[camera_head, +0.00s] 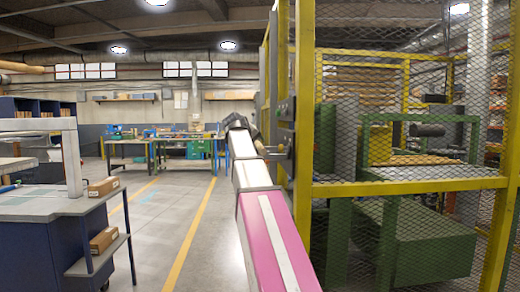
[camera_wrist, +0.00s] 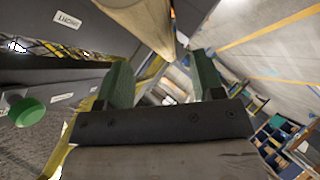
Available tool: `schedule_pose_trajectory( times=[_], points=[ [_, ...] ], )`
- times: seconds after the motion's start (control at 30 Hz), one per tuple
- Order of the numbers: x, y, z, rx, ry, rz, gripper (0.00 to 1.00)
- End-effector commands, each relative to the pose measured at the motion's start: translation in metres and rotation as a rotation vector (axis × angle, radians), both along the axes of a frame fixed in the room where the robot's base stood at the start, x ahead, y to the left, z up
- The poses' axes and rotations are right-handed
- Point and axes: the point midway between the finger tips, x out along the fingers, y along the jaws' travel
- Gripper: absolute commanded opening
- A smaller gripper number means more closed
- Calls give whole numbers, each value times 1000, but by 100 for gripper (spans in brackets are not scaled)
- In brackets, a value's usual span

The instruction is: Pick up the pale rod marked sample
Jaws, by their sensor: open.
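My gripper (camera_wrist: 160,75) is open in the wrist view, with two green fingers apart on a dark palm. A pale, rounded, wood-coloured length (camera_wrist: 145,18) crosses the top of that view beyond the fingers. I see no sample mark on it and cannot tell whether it is the rod. Nothing shows clearly gripped between the fingers. In the head view my arm reaches forward beside the yellow cage, and its dark end hides what lies just beyond. No rod marked sample can be made out in the head view.
A yellow mesh cage (camera_head: 405,187) with green machinery (camera_head: 425,240) stands close on the right. A grey-topped bench (camera_head: 50,205) with cardboard boxes (camera_head: 103,187) is at left. Workbenches (camera_head: 190,138) stand far back. The aisle floor (camera_head: 170,220) is clear. A green knob (camera_wrist: 27,112) shows beside labelled dark panels.

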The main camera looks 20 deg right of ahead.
Motion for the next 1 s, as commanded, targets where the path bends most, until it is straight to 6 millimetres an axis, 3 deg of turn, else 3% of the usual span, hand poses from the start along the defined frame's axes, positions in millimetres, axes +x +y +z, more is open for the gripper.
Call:
schedule_pose_trajectory(
  times=[0.33, 0.6, 0.63, 0.8, 1.0],
  points=[
    [24, -28, -23, 0, 1, -2, 62],
    [27, -32, -26, 1, -1, 0, 62],
    [27, -32, -26, 1, -1, 0, 58],
    [26, -32, -26, 1, -1, 0, 4],
    [26, -32, -25, 0, -2, 0, 4]
  ],
)
